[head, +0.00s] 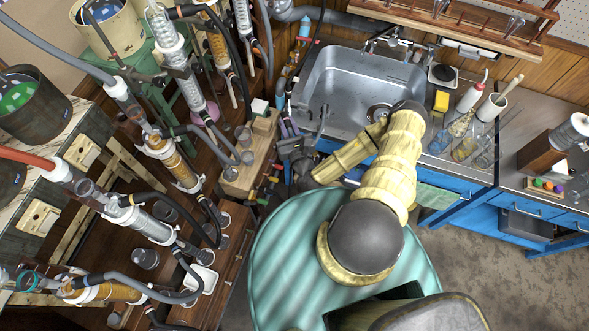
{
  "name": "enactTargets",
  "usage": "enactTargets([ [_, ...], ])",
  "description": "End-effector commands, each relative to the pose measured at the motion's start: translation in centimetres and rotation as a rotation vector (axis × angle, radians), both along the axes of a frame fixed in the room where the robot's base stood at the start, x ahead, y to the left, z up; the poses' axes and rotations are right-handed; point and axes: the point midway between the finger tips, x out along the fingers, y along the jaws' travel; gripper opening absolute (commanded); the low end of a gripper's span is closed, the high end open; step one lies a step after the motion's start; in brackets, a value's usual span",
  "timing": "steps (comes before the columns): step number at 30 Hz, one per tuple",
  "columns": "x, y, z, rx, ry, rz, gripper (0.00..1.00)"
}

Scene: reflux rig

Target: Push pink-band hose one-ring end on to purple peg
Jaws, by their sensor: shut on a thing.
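My gripper (291,147) is at the end of my yellow arm, between the wooden block and the front left corner of the sink. It is small and dark here, and it is shut on what looks like a hose. The hose's pink band and its one-ring end are too small to make out. Several coloured pegs or tips, red, green and yellow, show at the right side of the wooden block, just left of and below my gripper. I cannot pick out the purple peg for certain. I cannot tell whether the hose end touches any peg.
The wooden block (238,181) stands left of my gripper. Glass condensers (178,66) and dark hoses crowd the left side. The steel sink (345,82) lies behind my gripper. Bottles and a yellow sponge (441,101) stand on the counter to the right.

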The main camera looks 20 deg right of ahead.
Motion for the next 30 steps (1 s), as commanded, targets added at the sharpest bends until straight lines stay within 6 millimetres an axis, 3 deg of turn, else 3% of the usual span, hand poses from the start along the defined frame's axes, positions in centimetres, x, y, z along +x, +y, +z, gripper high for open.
enactTargets([
  [6, 0.0, 0.0, -0.1, 0.0, 0.0, 0.002, 0.0],
  [11, 0.3, 0.0, -1.4, -0.002, -0.001, 0.023, 0.0],
  [30, 2.7, -0.6, -11.3, -0.005, -0.001, 0.275, 0.0],
])
